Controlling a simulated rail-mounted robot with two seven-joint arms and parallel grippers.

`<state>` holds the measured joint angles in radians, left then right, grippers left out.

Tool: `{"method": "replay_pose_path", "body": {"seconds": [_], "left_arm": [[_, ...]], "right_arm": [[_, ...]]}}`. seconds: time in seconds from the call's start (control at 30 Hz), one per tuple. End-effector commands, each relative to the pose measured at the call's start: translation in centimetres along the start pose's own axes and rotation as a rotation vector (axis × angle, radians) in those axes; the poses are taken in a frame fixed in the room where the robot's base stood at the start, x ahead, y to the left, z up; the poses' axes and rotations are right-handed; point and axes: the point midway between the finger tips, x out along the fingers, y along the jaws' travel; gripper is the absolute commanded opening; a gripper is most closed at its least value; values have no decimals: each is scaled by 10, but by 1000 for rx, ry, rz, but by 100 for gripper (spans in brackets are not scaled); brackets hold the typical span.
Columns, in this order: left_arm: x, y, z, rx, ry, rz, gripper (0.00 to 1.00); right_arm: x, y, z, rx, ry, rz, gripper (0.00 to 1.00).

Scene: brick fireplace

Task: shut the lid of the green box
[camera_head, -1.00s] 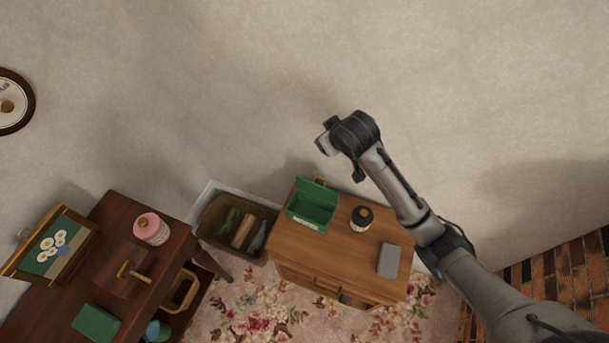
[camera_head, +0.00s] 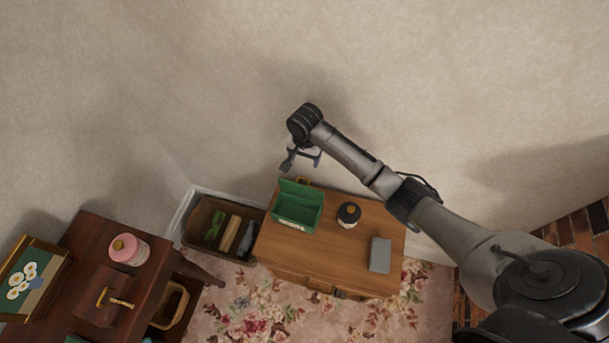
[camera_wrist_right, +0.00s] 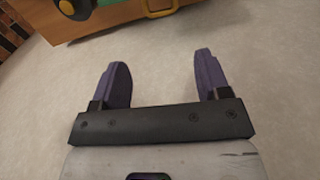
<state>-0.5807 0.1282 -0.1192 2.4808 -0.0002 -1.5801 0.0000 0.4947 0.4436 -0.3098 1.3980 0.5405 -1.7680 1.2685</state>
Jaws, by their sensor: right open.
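The green box (camera_head: 296,212) stands on the left part of a small wooden cabinet (camera_head: 345,255). Its lid (camera_head: 300,191) is up, tilted back at the wall side, so the inside shows. My right gripper (camera_head: 300,166) hangs above and behind the lid, close to the wall, apart from the box. In the right wrist view the right gripper (camera_wrist_right: 160,80) is open, with nothing between its two purple-grey fingers. The box itself is not clearly seen there. My left gripper is out of view.
A dark jar (camera_head: 349,215) and a grey block (camera_head: 380,255) stand on the cabinet right of the box. Left is a crate (camera_head: 196,222) with several items. The wall rises close behind the cabinet.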

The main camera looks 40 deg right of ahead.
Motion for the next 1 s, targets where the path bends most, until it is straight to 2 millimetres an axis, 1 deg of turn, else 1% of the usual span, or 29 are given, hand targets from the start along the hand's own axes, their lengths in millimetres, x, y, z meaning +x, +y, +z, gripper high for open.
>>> {"method": "replay_pose_path", "body": {"seconds": [0.03, 0.2, 0.4, 0.5, 0.6, 0.73, 1.0], "left_arm": [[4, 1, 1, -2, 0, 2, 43], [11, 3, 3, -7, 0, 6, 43], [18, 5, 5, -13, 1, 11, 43], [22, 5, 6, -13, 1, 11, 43], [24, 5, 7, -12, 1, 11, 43], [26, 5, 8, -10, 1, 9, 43], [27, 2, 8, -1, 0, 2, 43]], "right_arm": [[12, 1, 0, 0, -2, 4, 69], [45, 1, 0, -1, -1, 3, 69], [80, 0, 1, -3, -1, 2, 69], [93, 0, 0, -3, 0, 2, 69], [104, 0, 0, -2, 0, 1, 69], [113, 0, 0, -3, 1, 0, 69], [118, 0, 0, -4, 1, 0, 69]]}}
